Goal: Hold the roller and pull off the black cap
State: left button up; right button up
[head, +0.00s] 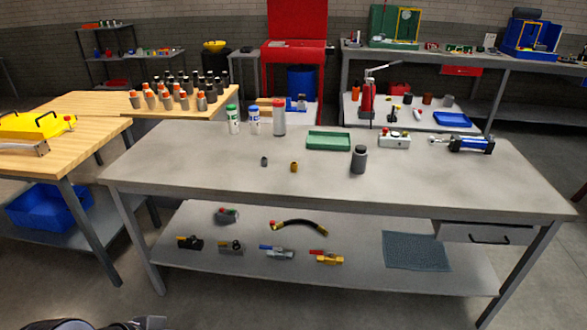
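No part is plainly a roller with a black cap. A short dark grey cylinder (359,161) with a narrower top stands upright on the grey workbench (220,165), right of its middle; I cannot tell if that top is a separate black cap. A longer blue, black and silver cylinder (470,143) lies at the bench's right rear. A small dark piece (264,161) and a small brown piece (294,167) stand near the middle. Part of my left arm, perhaps its gripper (142,323), shows at the bottom left edge, cut off and away from the bench top. My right gripper is out of view.
A green tray (328,149), several bottles (279,118) and a white device with knobs (394,140) stand along the bench's rear. The front of the bench top is clear. A lower shelf (340,280) holds fittings, a hose and a blue mat. A wooden table (85,133) stands left.

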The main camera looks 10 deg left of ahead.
aim_at(358, 160)
jog(key=i+l+u, duration=0.2)
jog(key=i+l, duration=0.35)
jog(key=i+l+u, duration=0.2)
jog(key=i+l, duration=0.4)
jog(key=i+l+u, duration=0.2)
jog(key=i+l, duration=0.4)
jog(key=l, duration=0.15)
